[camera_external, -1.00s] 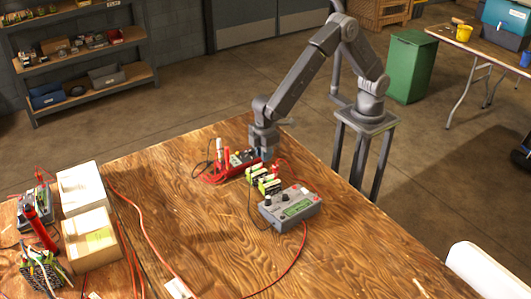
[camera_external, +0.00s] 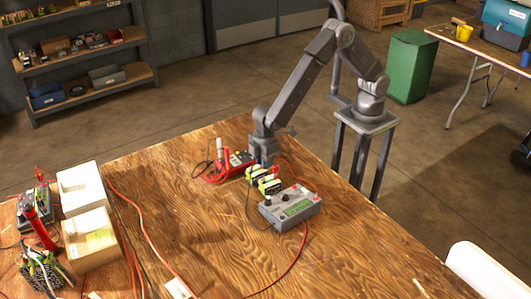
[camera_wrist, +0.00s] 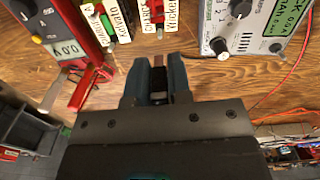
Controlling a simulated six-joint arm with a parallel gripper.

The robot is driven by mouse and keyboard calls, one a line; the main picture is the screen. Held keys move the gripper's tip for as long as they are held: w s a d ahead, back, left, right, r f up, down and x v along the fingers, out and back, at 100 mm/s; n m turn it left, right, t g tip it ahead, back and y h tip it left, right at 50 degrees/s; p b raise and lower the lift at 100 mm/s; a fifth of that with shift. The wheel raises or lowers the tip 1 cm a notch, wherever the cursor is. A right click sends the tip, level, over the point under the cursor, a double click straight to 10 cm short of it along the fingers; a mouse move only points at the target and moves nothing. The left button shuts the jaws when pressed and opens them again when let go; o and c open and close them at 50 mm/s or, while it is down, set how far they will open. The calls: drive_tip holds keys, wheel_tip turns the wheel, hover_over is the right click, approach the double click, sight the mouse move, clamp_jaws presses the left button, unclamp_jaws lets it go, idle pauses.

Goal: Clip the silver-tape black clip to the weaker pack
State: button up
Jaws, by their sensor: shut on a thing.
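My gripper (camera_external: 265,160) points down beside the battery packs. In the wrist view its jaws (camera_wrist: 157,82) are shut on a small dark clip (camera_wrist: 157,70), mostly hidden between them, with a paler part showing. One labelled pack (camera_wrist: 114,20) with red and green terminal parts is at the top left of the wrist view. A second labelled pack (camera_wrist: 153,12) is just ahead of the fingertips, apparently apart from the held clip. Both show in the external view, the nearer one (camera_external: 270,187) closer to the charger. The grey charger (camera_external: 291,207) has knobs and a lit green display.
A red meter (camera_wrist: 68,35) reading about 0.0 V stands left of the packs. Red and black leads lie around the charger. White boxes (camera_external: 88,237) and other gear fill the table's left side. The table's front middle is mostly clear.

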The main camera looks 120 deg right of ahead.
drive_tip(key=shift+f, duration=2.7)
drive_tip(key=shift+f, duration=0.2)
drive_tip(key=o, duration=0.8)
drive_tip(key=shift+o, duration=0.3)
drive_tip(key=shift+o, duration=0.7)
drive_tip(key=shift+r, duration=3.75)
